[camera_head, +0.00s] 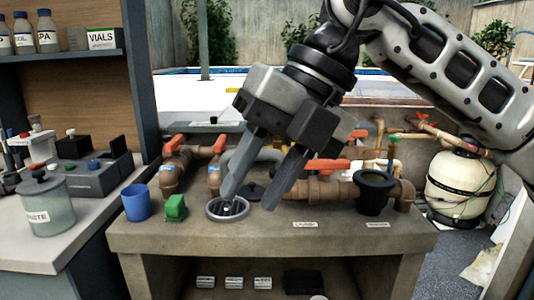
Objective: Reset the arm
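My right gripper (250,197) reaches in from the upper right, its arm filling that corner. Its two grey fingers point down and to the left, spread apart with nothing seen between them. The fingertips show in front of the concrete counter, near a round grey strainer-like ring (228,208) in its top. I cannot tell how high above the counter they are. My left gripper is not in this view.
The concrete counter (330,238) carries a blue cup (136,202), a green block (176,207), a black funnel-like cup (373,192) and brown pipes with orange valve handles. A lidded jar (45,207) stands on the left bench. A white tank (459,185) stands at right.

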